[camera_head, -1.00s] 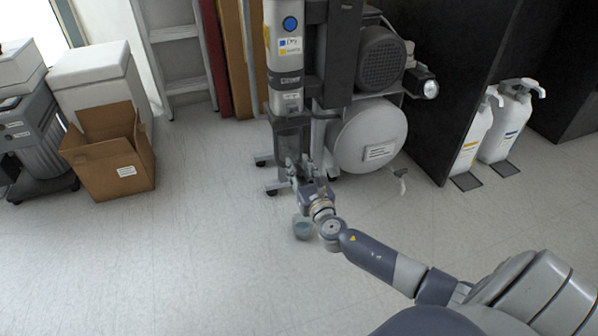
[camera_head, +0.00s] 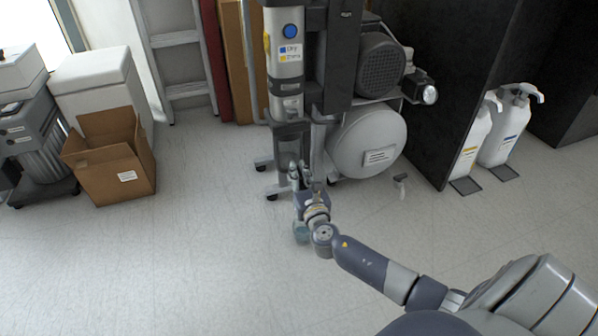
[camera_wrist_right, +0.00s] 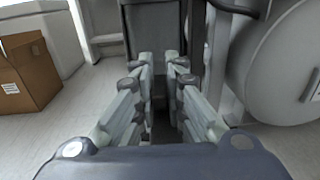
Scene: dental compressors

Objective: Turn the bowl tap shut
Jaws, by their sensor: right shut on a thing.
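The dark bowl (camera_head: 292,142) hangs at the foot of the upright grey filter column in the head view. It also shows in the wrist view (camera_wrist_right: 152,32), straight ahead of the fingers. My right gripper (camera_head: 299,170) is just below the bowl. In the wrist view my right gripper (camera_wrist_right: 159,62) has its fingers close together around a narrow dark gap. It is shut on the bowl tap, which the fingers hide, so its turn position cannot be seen. My left gripper is not in view.
A round grey tank (camera_head: 368,142) and a motor (camera_head: 381,62) are right of the column. An open cardboard box (camera_head: 108,165) is at left. The floor in front is clear.

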